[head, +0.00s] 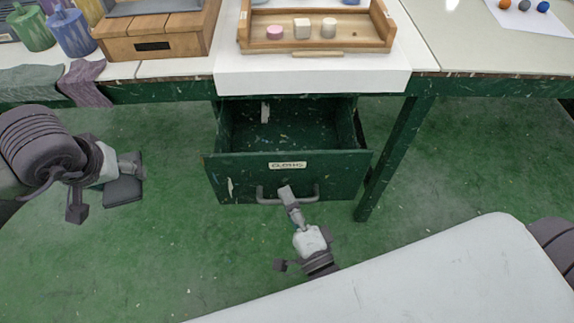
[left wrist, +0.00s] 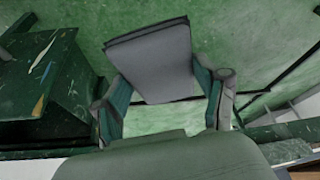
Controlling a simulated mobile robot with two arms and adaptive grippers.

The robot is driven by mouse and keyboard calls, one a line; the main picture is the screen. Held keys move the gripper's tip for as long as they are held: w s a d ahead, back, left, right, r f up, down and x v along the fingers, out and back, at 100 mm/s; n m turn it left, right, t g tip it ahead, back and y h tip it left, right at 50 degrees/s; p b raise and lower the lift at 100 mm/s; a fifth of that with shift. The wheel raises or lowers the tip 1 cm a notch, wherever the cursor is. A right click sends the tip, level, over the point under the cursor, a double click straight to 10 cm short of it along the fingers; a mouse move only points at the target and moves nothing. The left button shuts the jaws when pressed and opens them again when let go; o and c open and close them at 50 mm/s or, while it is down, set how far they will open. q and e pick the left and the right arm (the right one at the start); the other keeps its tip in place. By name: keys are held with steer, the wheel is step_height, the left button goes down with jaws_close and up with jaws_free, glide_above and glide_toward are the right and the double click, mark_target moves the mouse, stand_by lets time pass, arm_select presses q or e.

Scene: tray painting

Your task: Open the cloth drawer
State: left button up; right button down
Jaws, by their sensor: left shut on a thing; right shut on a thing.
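The green cloth drawer (head: 240,172), with a label reading "CLOTHS", is pulled out from under the table. Its visible inside looks mostly empty, with a small pale mark or thing near the back. Its grey bar handle (head: 268,199) is on the front. My right gripper (head: 287,193) is shut on the handle near its middle. My left gripper (head: 135,170) is off to the left, apart from the drawer. It is shut on a flat dark grey pad (head: 123,192), which also shows between the fingers in the left wrist view (left wrist: 152,62).
A white-topped table (head: 310,80) carries a wooden tray (head: 350,42) with small pieces and a wooden box (head: 160,40). A green table leg (head: 392,155) stands right of the drawer. Green floor is clear below.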

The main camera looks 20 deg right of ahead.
arm_select(q)
steer(key=shift+r, duration=0.5)
arm_select(e)
steer(key=shift+s+a, duration=0.25)
steer(key=shift+s, duration=0.65)
steer(key=shift+s+a, duration=0.25)
steer(key=shift+s, duration=0.65)
steer(key=c, duration=1.4)
jaws_free()
steer(key=shift+c, duration=0.2)
steer(key=v, duration=1.2)
arm_select(q)
steer(key=shift+f, duration=0.1)
arm_select(e)
steer(key=shift+f, duration=0.1)
